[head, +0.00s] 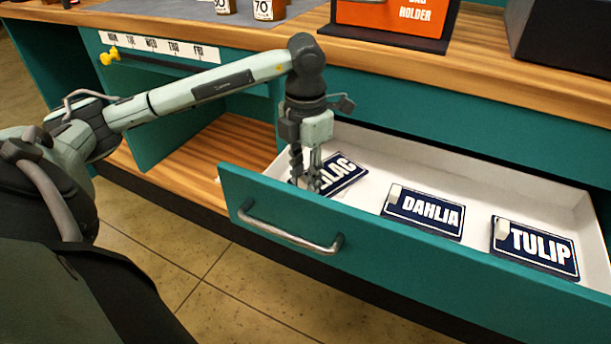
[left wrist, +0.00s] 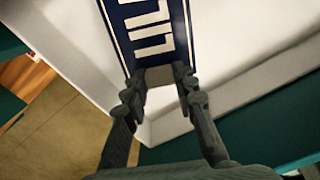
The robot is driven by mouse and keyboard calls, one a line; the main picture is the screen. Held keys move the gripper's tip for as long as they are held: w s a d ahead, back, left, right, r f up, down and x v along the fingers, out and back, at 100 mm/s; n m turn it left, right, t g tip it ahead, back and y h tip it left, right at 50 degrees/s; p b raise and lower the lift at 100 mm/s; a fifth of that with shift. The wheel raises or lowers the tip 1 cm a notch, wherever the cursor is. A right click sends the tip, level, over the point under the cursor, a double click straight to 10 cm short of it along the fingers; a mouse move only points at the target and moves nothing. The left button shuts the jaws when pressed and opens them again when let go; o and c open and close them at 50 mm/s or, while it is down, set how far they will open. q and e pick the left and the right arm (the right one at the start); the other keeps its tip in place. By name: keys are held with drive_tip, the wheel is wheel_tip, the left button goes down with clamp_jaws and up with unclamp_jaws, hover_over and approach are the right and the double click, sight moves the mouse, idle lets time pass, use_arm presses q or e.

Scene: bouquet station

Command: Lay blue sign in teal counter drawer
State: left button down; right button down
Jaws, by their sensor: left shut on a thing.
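The open teal counter drawer (head: 410,270) has a white inside and a metal bar handle (head: 290,232). A blue sign with white letters reading "LILAC" (head: 346,173), partly covered by my gripper, is at the drawer's left end. It also shows in the left wrist view (left wrist: 150,35), at the top. My left gripper (head: 306,184) points down into the drawer, its fingers shut on the near end of this sign, seemingly on its small pale tab. The sign looks low, near the drawer floor; I cannot tell whether it touches. My right gripper is out of view.
Blue signs DAHLIA (head: 425,212) and TULIP (head: 535,247) lie in the drawer's middle and right, each with a white tab. The wooden counter (head: 270,38) overhangs the drawer's back. An orange bag holder (head: 395,18) and a dark box (head: 565,35) stand on it.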

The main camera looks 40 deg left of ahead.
use_arm(q)
drive_tip(key=shift+f, duration=0.3)
drive_tip(key=c, duration=1.1)
unclamp_jaws()
drive_tip(key=shift+c, duration=0.2)
wheel_tip(320, 180, up, 12)
